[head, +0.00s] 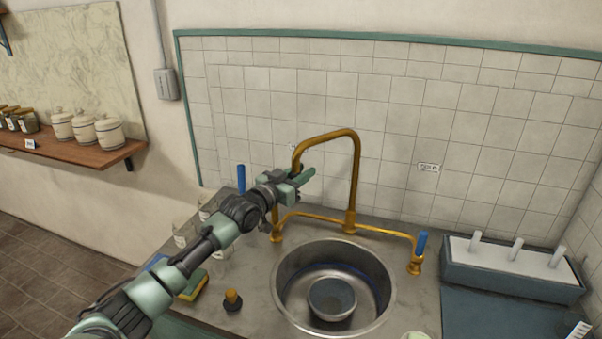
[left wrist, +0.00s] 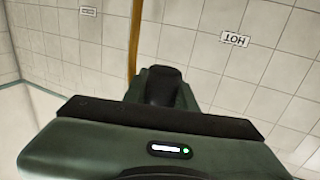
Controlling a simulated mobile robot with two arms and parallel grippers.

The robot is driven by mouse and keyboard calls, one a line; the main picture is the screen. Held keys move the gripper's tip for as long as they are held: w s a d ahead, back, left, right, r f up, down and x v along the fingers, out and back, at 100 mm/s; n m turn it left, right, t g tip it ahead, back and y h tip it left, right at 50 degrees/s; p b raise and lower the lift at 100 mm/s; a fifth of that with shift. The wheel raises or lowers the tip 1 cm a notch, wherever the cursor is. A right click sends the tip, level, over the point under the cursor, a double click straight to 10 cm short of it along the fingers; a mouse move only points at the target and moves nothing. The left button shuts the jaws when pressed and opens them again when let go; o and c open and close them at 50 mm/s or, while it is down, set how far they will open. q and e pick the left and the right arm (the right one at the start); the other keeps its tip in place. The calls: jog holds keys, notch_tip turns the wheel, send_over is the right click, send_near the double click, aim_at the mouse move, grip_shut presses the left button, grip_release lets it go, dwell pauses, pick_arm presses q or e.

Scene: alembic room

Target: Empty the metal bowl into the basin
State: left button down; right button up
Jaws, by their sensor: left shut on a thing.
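The metal bowl (head: 320,307) stands inside the round metal basin (head: 283,279), towards its near side. The bowl looks upright, with a blue-grey inside; I cannot tell what it holds. A blue ring shows on the basin floor behind it. My left gripper (head: 303,178) is at the hanging end of the brass tap's spout (head: 356,165), above and behind the basin, and is shut on the spout. The held part is hidden by the fingers. In the left wrist view the brass tube (left wrist: 136,38) rises behind the gripper. My right gripper is not in view.
Blue tap levers stand left (head: 241,178) and right (head: 421,243) of the spout. Glass jars (head: 183,233), a yellow-green sponge (head: 194,286) and a dark stopper (head: 232,300) lie left of the basin. A grey trough (head: 507,278) stands at right.

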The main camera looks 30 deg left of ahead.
pick_arm(q)
jog(key=c, duration=1.1)
grip_release()
jog(key=shift+d, duration=0.15)
jog(key=s, duration=0.2)
jog(key=s+b, duration=0.1)
jog(key=s, duration=0.2)
jog(key=s+b, duration=0.1)
jog(key=s, duration=0.1)
jog(key=shift+s+a, duration=0.3)
jog(key=shift+s, duration=0.05)
